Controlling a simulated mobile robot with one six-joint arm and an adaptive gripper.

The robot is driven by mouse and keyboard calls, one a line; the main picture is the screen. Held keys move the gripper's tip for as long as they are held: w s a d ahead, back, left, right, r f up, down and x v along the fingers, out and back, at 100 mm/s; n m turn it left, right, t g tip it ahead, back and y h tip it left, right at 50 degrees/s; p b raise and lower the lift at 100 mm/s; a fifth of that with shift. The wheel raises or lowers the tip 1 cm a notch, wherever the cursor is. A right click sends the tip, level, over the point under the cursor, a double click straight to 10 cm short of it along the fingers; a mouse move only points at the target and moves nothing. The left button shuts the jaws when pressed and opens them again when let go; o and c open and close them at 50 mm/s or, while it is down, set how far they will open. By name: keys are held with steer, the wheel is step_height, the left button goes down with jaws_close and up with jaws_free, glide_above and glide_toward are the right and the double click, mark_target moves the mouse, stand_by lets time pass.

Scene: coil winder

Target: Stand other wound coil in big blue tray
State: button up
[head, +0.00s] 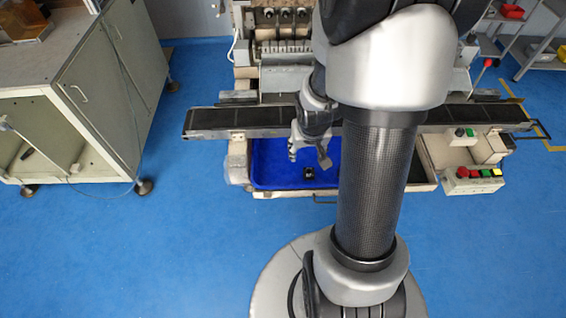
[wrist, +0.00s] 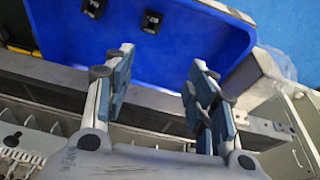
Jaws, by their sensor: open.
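The big blue tray (head: 275,178) sits low at the front of the winding machine and also fills the top of the wrist view (wrist: 190,45). Two small dark coils lie in it in the wrist view, one nearer the middle (wrist: 152,21) and one to its left, cut by the top edge (wrist: 94,8). One dark coil (head: 308,172) shows in the head view. I cannot tell whether they stand upright. My gripper (head: 309,160) is over the tray in the head view. In the wrist view its fingers (wrist: 162,60) are wide apart with nothing between them, apart from the coils.
A dark conveyor ledge (head: 215,120) runs across the machine behind the tray. A button box (head: 470,182) is at the right. A grey cabinet (head: 100,100) stands at the left, with clear blue floor (head: 180,220) in front. My arm hides the tray's right part.

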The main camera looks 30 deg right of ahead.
steer(key=s+a+r+n+t, duration=0.1)
steer(key=a+r, duration=0.5)
steer(key=r, duration=0.2)
steer(key=s+a+r+n, duration=0.2)
steer(key=a+r, duration=0.3)
steer(key=r, duration=0.3)
steer(key=s+a+r+n+y, duration=0.1)
steer(key=s+a+r+n, duration=0.1)
steer(key=s+a+r, duration=0.4)
steer(key=s+a, duration=0.2)
steer(key=s, duration=0.1)
steer(key=shift+s+a+r+t+y, duration=0.15)
steer(key=shift+s+r+t+y, duration=0.1)
steer(key=shift+t+y, duration=0.15)
steer(key=shift+c, duration=0.5)
